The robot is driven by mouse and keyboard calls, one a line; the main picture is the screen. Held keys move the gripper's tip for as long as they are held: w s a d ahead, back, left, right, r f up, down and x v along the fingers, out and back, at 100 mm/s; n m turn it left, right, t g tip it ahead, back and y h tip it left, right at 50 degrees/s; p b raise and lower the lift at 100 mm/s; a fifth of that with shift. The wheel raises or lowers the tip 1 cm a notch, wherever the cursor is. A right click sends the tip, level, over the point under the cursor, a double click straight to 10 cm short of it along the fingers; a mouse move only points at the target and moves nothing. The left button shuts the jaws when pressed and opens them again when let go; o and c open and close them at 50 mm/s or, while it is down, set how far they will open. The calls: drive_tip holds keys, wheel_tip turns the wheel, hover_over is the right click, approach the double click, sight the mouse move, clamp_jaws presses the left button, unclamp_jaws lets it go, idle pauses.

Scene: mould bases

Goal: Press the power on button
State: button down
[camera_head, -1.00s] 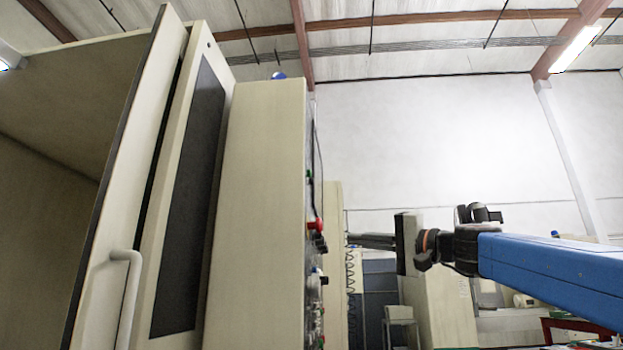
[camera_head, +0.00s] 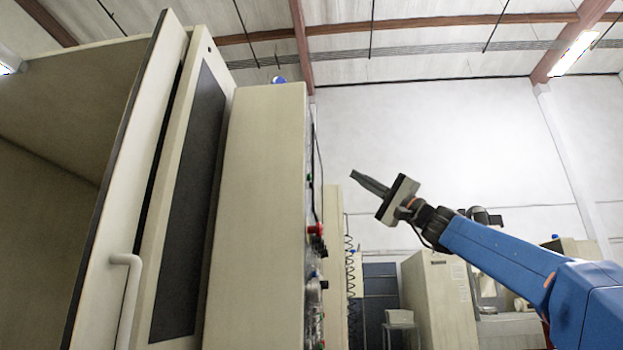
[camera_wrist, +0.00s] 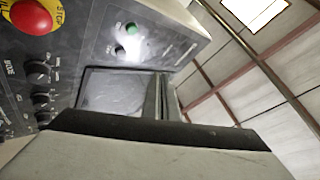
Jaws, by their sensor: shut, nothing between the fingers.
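The control panel shows edge-on in the head view, on the right side of the cream machine cabinet (camera_head: 262,200). A small green button (camera_wrist: 131,28) sits near the panel's top in the wrist view, with a dark knob or button (camera_wrist: 120,50) beside it. I cannot read which is labelled power on. My gripper (camera_head: 355,175) is shut and empty, tilted up to the left, right of the panel and apart from it. Its fingers (camera_wrist: 160,96) show in the wrist view in front of a dark screen-like area, away from the green button.
A red emergency stop (camera_wrist: 32,17) with a yellow ring sticks out of the panel; it also shows in the head view (camera_head: 315,230). Several dark knobs (camera_wrist: 40,82) lie below it. An open door with a handle (camera_head: 128,262) stands at the left. Free air surrounds my gripper on the right.

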drive_tip(key=a, duration=0.8)
drive_tip(key=shift+w+a, duration=0.15)
drive_tip(key=shift+a, duration=0.25)
drive_tip(key=shift+a, duration=0.15)
idle(1.9)
drive_tip(key=shift+a, duration=0.3)
drive_tip(key=shift+a, duration=0.35)
idle(0.8)
drive_tip(key=shift+d, duration=0.8)
drive_tip(key=shift+d, duration=2.5)
